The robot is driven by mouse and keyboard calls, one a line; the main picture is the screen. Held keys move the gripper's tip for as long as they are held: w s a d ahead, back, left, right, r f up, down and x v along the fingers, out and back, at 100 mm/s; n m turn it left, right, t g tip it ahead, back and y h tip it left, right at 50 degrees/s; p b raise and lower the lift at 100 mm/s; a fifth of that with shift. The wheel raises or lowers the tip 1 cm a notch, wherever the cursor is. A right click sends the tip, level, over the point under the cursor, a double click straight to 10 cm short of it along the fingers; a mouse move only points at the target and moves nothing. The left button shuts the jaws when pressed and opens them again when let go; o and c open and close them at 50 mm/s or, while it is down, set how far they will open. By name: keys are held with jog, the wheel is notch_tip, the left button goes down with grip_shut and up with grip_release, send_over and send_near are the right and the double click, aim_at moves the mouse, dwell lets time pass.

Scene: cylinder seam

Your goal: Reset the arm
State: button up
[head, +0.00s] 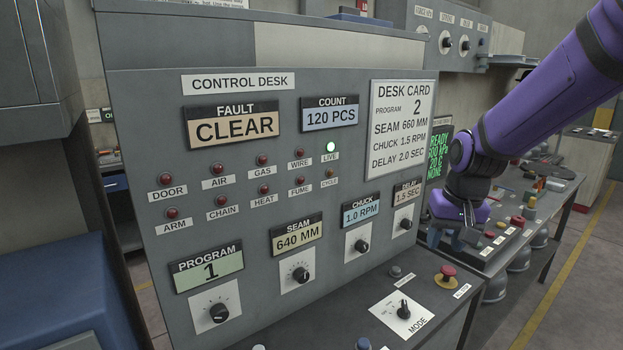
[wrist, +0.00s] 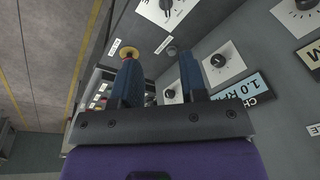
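My gripper (head: 440,236) hangs at the right of the control desk (head: 150,120), in front of a side console. In the wrist view its two blue fingers (wrist: 158,72) are apart with nothing between them. The FAULT display (head: 234,126) reads CLEAR. The ARM lamp (head: 171,213) is dark red like the other fault lamps, and the LIVE lamp (head: 330,147) glows green. A red mushroom button (head: 446,273) on a yellow base sits on the desk shelf; it also shows in the wrist view (wrist: 133,49). The MODE knob (head: 404,310) stands left of it.
PROGRAM (head: 208,271) shows 1, SEAM (head: 297,235) 640 MM, CHUCK (head: 361,212) 1.0 RPM, DELAY (head: 407,192) 1.5 SEC, each above a knob. The desk card (head: 401,130) lists 2, 660, 1.5 and 2.0. Floor is open at the right.

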jog(key=s+d+r+t, duration=0.1)
jog(key=s+r, duration=0.3)
jog(key=s, duration=0.3)
jog(key=s+d+r+n+t, duration=0.1)
jog(key=s+d+r, duration=0.1)
jog(key=s+r, duration=0.2)
jog(key=s+d+r+t, duration=0.1)
jog(key=s+r, duration=0.3)
jog(key=s, duration=0.7)
jog(key=shift+d+t+h, duration=0.15)
jog(key=shift+t+h, duration=0.15)
jog(key=shift+h, duration=0.1)
jog(key=shift+r, duration=0.1)
jog(key=shift+c, duration=0.2)
dwell(0.4)
